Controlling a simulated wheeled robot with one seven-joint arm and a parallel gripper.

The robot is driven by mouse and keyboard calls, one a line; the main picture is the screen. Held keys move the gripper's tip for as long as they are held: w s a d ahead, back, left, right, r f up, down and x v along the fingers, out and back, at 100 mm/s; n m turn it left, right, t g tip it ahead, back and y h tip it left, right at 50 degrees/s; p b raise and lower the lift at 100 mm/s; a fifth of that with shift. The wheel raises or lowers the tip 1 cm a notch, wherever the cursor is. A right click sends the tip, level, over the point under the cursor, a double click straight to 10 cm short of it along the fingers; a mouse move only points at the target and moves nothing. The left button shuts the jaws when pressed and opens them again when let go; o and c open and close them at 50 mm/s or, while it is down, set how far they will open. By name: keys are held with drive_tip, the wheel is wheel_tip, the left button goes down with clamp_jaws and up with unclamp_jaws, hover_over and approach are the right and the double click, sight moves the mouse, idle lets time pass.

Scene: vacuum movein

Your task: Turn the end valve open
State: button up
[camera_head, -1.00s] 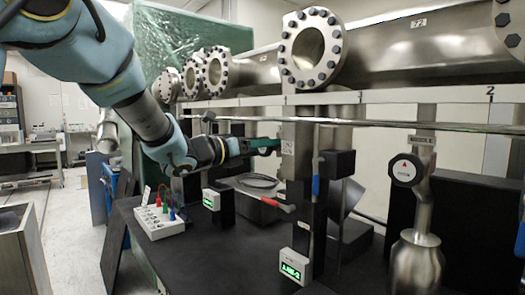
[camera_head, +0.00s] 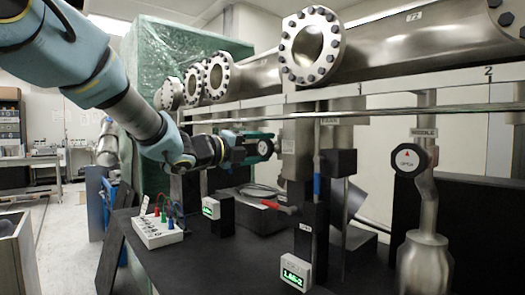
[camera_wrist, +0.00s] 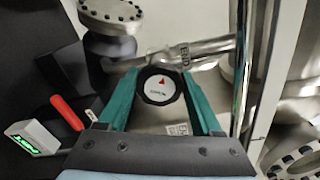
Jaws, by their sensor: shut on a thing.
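In the wrist view the red triangle points towards the top of the picture. My gripper (camera_wrist: 159,80) has its two green fingers on either side of the knob and is shut on it. In the head view my gripper (camera_head: 260,142) reaches in from the left under the large pipe.
A red-handled lever (camera_head: 278,207) lies below my gripper. A gauge (camera_head: 296,274) and a white switch box (camera_head: 158,230) stand on the black bench. A large flanged pipe (camera_head: 420,40) runs above.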

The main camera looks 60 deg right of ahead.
drive_tip(key=n+p, duration=0.1)
drive_tip(key=n, duration=0.4)
drive_tip(key=shift+n, duration=0.3)
drive_tip(key=n+p, duration=0.3)
drive_tip(key=n, duration=0.3)
drive_tip(key=shift+f, duration=0.1)
drive_tip(key=n+p, duration=0.4)
drive_tip(key=n, duration=0.2)
drive_tip(key=shift+s+n, duration=0.1)
drive_tip(key=shift+n, duration=0.2)
drive_tip(key=n+p, duration=0.2)
drive_tip(key=n, duration=0.1)
drive_tip(key=n+p, duration=0.1)
drive_tip(key=n, duration=0.1)
drive_tip(key=shift+s+a+f+n+p, duration=0.1)
drive_tip(key=shift+f+n+p, duration=0.05)
drive_tip(key=shift+n+p, duration=0.25)
drive_tip(key=o, duration=1.4)
